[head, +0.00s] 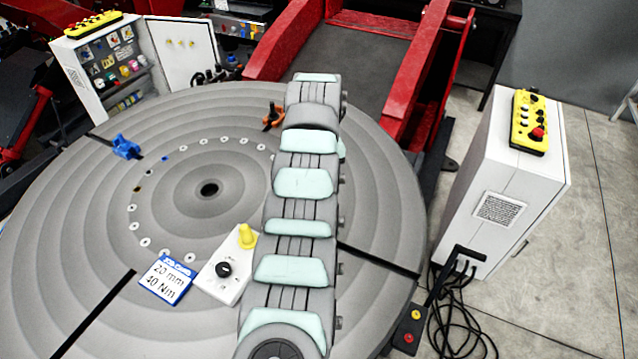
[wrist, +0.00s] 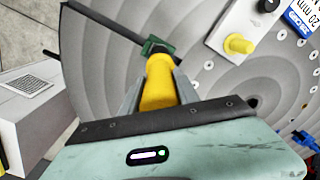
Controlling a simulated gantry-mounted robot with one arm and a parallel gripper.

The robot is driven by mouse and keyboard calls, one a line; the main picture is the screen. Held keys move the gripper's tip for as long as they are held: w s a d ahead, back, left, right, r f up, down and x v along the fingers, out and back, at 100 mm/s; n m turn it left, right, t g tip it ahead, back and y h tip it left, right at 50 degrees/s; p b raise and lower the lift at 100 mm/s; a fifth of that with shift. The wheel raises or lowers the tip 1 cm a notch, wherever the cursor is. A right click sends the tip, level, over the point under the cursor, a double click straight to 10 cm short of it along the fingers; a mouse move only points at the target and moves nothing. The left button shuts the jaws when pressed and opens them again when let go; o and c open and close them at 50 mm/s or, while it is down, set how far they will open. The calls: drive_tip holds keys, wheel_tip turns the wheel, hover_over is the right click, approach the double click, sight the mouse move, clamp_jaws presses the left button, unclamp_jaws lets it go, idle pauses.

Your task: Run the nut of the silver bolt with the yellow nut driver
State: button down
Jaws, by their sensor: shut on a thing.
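In the wrist view my gripper (wrist: 157,80) is shut on a yellow tool handle (wrist: 158,92), which I take to be the yellow nut driver. The handle's far end meets or overlaps a dark green piece (wrist: 157,47) at a black slot in the round grey table; I cannot tell if they touch. The driver's working tip is hidden. In the head view my arm hides my gripper and the held driver. I cannot pick out the silver bolt or its nut in either view; several small silver discs (head: 134,209) form a ring on the table (head: 75,215).
A white box (head: 228,273) with a black knob and yellow cone stands on the table beside a blue-and-white card (head: 166,280) reading 20 mm, 40 Nm. A blue clamp (head: 126,147) and an orange clamp (head: 273,117) stand on the table. A white cabinet (head: 502,190) is at right.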

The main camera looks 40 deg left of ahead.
drive_tip(key=shift+f+b, duration=0.3)
drive_tip(key=shift+f, duration=1)
drive_tip(key=shift+w+f, duration=0.1)
drive_tip(key=shift+f, duration=0.3)
idle(1.1)
drive_tip(key=shift+r, duration=0.1)
